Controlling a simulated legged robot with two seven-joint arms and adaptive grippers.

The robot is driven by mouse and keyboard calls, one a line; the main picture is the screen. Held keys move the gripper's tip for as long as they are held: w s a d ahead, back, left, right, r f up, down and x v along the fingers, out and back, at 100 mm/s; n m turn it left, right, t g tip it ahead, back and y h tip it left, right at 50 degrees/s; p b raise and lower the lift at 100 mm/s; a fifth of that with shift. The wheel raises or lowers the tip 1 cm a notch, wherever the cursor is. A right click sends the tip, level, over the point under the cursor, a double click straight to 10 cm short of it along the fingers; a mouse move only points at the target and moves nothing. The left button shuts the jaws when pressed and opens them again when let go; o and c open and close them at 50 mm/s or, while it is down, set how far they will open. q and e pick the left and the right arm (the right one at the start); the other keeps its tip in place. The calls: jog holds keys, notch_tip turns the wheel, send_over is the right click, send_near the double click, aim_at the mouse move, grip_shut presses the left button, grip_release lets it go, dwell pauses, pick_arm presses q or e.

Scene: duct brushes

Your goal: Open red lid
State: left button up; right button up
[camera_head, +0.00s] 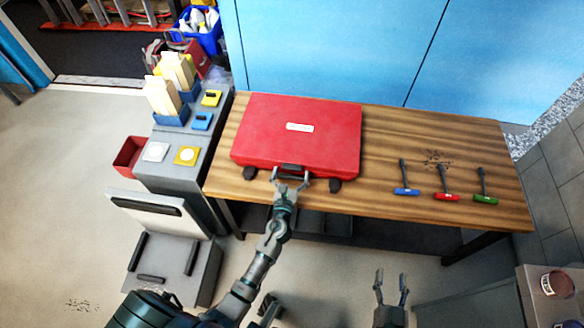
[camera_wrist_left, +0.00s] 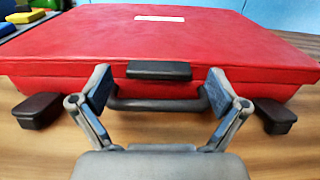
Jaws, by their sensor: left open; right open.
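A red case with a closed red lid (camera_head: 298,133) lies flat on the wooden table. A white label sits on the lid, which also fills the upper part of the left wrist view (camera_wrist_left: 160,40). A dark handle (camera_wrist_left: 157,104) and a black latch (camera_wrist_left: 159,70) are at the middle of its front side. My left gripper (camera_head: 290,176) is open at the front of the case. In the left wrist view its two fingers (camera_wrist_left: 158,90) stand on either side of the latch and handle. My right gripper (camera_head: 391,288) is open and empty, low in the head view, away from the table.
Three brushes with blue (camera_head: 405,190), red (camera_head: 446,195) and green (camera_head: 485,199) ends lie on the right of the wooden table (camera_head: 380,195). A grey console (camera_head: 185,140) with coloured pads stands left of the table. A blue wall is behind. Bare tabletop lies right of the case.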

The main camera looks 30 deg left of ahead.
pick_arm(q)
jog(key=shift+x, duration=1.05)
pick_arm(e)
jog(key=shift+w+a+r+t, duration=0.1)
jog(key=shift+r+t, duration=0.2)
jog(key=shift+r, duration=0.1)
pick_arm(q)
jog(key=shift+c, duration=0.3)
jog(key=c, duration=1.6)
